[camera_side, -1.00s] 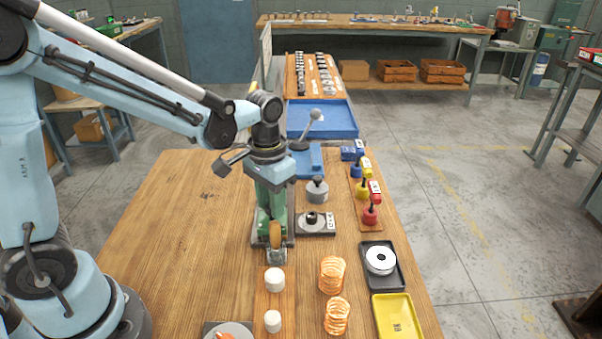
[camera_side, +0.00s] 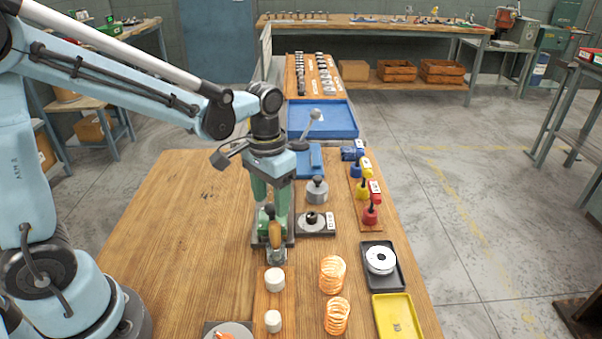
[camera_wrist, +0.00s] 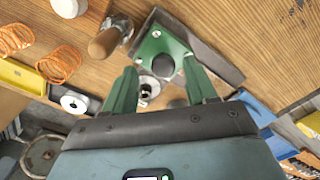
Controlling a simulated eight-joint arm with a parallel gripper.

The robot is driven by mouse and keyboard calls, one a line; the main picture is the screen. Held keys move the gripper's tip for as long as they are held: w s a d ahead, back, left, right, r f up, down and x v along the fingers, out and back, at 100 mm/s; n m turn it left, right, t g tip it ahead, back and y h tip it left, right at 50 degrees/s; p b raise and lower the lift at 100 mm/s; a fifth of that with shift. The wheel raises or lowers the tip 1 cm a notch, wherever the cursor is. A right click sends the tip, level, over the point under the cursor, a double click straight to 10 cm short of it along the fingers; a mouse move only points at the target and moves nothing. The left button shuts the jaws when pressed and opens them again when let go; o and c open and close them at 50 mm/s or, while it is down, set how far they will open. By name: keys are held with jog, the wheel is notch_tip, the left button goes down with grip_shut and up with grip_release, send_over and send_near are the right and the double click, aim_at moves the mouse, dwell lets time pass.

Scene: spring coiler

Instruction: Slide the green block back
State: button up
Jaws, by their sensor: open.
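The green block (camera_wrist: 158,52), with a dark round knob on it, sits on a dark grey base plate (camera_wrist: 215,62) in the wrist view. In the side view the green block (camera_side: 263,214) is mostly hidden behind my gripper and a wooden handle. My gripper (camera_wrist: 158,76) is open, its two green fingers apart with the block's knob between and beyond their tips. In the side view my gripper (camera_side: 270,203) points down just over the block. I cannot tell whether the fingers touch it.
The wooden handle (camera_side: 275,235) stands close in front of the block. A knobbed grey weight (camera_side: 317,190) and a dark plate (camera_side: 316,223) are to the right. White cylinders (camera_side: 274,280) and copper coils (camera_side: 332,274) lie in front. The table's left part is clear.

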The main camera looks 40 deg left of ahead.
notch_tip(320, 180, up, 11)
jog(key=shift+f, duration=0.2)
dwell(0.3)
jog(key=t, duration=0.6)
send_near(268, 209)
jog(key=a+r, duration=0.2)
jog(key=shift+s+f+t, duration=0.35)
jog(key=shift+f+t, duration=0.25)
jog(key=shift+f, duration=0.15)
dwell(0.7)
